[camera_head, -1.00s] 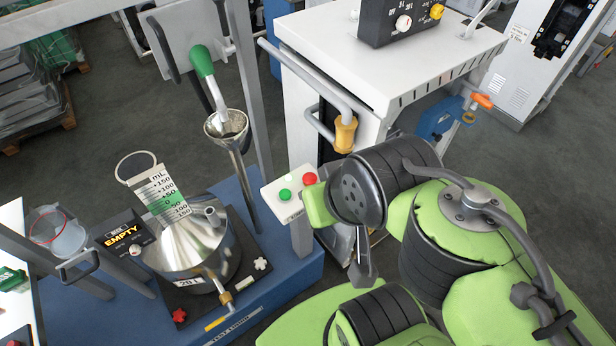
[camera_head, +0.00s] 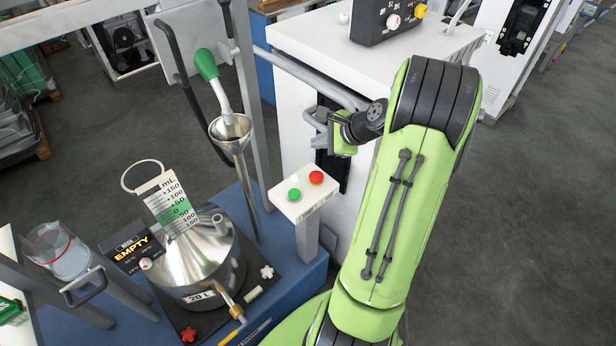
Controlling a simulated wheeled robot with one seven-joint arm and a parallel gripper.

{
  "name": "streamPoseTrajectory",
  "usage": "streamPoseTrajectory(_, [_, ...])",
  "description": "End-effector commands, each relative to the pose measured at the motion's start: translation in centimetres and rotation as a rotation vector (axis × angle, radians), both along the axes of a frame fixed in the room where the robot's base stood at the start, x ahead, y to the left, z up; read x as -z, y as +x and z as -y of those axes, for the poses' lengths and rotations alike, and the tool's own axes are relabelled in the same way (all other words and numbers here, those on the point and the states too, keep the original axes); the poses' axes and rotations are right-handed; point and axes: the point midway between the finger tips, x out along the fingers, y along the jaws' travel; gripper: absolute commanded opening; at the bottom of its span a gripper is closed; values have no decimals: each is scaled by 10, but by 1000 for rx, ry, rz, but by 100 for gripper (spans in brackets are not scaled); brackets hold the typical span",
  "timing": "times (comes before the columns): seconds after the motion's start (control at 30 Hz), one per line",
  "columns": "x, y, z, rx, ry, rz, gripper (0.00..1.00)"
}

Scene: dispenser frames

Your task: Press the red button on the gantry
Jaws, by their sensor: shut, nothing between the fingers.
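The red button (camera_head: 316,178) is a round cap on the sloped white top of a small post-mounted box (camera_head: 301,199), beside a green button (camera_head: 293,195). It is in plain view with nothing touching it. My gripper (camera_head: 318,124) is small and grey at the end of my wrist, above the red button in the picture and apart from it. It is shut and empty. It overlaps the white cart's handle area, so its fingertips are hard to make out.
The white cart (camera_head: 315,80) with its grey handlebar stands close behind my gripper. A steel funnel (camera_head: 231,128) with a green-handled tool stands left of the buttons. A shiny vessel (camera_head: 205,262) with a measuring scale sits on the blue base (camera_head: 318,268). Open floor lies right.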

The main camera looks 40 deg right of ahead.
Motion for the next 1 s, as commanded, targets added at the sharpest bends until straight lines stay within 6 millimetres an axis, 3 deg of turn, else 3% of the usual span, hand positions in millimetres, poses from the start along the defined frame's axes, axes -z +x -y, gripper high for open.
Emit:
streamPoseTrajectory(0.37, [9, 0, -1, -5, -4, -2, 0])
streamPoseTrajectory(0.8, [69, 0, -1, -5, -5, -2, 0])
streamPoseTrajectory(1.0, [87, 0, -1, -6, -4, -3, 0])
